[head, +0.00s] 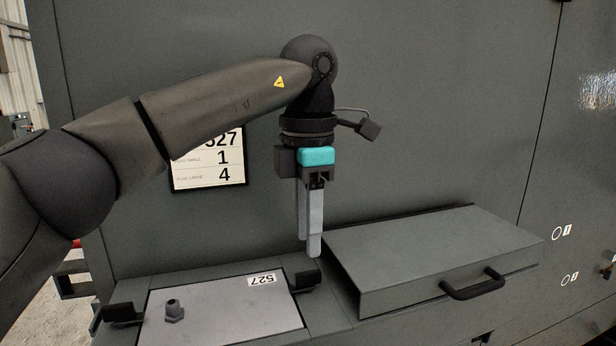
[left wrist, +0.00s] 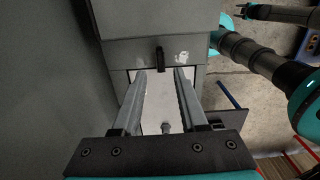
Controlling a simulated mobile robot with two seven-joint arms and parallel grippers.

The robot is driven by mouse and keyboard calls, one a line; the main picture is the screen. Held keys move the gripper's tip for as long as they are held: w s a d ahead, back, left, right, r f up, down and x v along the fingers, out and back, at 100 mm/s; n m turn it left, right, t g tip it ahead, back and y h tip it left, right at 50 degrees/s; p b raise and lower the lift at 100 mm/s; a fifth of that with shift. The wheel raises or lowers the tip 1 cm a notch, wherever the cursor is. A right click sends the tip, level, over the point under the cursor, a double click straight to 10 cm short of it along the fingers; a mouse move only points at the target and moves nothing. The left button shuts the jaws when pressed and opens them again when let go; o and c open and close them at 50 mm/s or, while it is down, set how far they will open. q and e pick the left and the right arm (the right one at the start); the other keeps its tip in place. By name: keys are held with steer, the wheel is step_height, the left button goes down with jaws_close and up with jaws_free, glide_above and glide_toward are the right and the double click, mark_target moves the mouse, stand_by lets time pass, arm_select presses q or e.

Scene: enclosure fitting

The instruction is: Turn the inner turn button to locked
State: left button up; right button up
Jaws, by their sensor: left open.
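A light grey cover plate (head: 225,325) with a 527 label lies on the ledge. A black turn button (head: 306,281) sits at its right edge, by the lidded box. It lies roughly lengthwise across that edge, and it also shows in the left wrist view (left wrist: 160,58). A second black turn button (head: 122,314) sits at the plate's left edge. The frames do not mark which one is inner. My left gripper (head: 311,252) points down, open and empty, a little above the right button. In the left wrist view, that button shows beyond and between the fingers.
A grey lidded box (head: 430,255) with a black handle (head: 473,287) stands close right of the gripper. A dark knob (head: 174,311) stands on the plate. A tall grey wall (head: 420,110) with a printed sign (head: 222,165) rises behind.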

mark_target(308, 272)
arm_select(q)
step_height(308, 272, up, 9)
steer(key=p, duration=0.1)
steer(key=shift+p, duration=0.3)
